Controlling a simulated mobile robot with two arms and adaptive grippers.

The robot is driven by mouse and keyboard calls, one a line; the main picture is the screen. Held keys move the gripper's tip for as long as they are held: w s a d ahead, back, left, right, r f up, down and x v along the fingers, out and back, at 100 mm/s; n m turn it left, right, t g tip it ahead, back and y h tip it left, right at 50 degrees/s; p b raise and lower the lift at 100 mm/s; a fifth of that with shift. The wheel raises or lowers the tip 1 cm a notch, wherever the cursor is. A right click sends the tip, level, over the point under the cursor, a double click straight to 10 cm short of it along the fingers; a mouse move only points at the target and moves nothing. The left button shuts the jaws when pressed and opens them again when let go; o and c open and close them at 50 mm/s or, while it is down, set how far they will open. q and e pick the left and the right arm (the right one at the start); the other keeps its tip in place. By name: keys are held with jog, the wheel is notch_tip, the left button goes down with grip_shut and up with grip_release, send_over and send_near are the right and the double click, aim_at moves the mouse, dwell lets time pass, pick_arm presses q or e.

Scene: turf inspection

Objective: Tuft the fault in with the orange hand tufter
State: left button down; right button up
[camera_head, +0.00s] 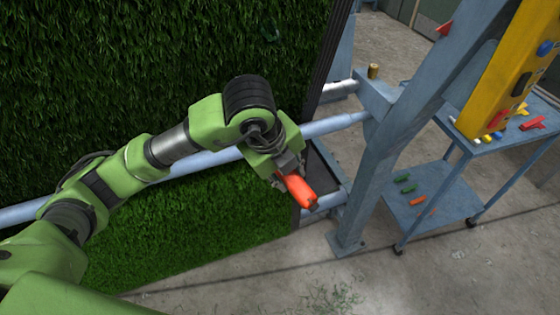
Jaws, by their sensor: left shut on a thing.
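My left gripper (285,172) is shut on the orange hand tufter (300,190) and holds it near the right edge of the turf, in front of a blue-grey frame. The tufter slants down to the right, and its upper end is hidden in the jaws. The turf (140,60) hangs upright as a dark green sheet behind my arm, with a brighter green stretch below the pale roller bar. I cannot make out a fault in the turf from here. My right gripper is not in view.
A blue-grey post (400,140) stands right of the gripper. Beyond it, a blue trolley (432,205) carries green and orange tools on its lower shelf and red and yellow ones on top. A yellow panel (505,70) is at the upper right. Concrete floor (400,285) is open in front.

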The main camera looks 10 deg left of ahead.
pick_arm(q)
jog(key=shift+w+a+r, duration=0.15)
jog(key=shift+w, duration=0.25)
jog(key=shift+w+a+r, duration=0.1)
jog(key=shift+w+a, duration=0.05)
jog(key=shift+w, duration=0.2)
jog(key=w+a, duration=0.1)
jog(key=w+a+r+p, duration=0.1)
jog(key=w, duration=0.1)
jog(key=shift+a, duration=0.1)
jog(key=shift+w+a+r+p, duration=0.2)
jog(key=shift+w+a+p, duration=0.1)
jog(key=shift+w+p, duration=0.15)
jog(key=shift+w+a, duration=0.2)
jog(key=shift+w, duration=0.15)
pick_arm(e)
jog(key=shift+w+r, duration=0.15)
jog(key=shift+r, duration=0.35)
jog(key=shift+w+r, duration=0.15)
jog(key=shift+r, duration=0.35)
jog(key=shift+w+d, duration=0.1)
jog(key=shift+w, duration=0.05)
pick_arm(q)
jog(key=shift+w+a+r, duration=0.1)
jog(key=shift+a+r, duration=0.05)
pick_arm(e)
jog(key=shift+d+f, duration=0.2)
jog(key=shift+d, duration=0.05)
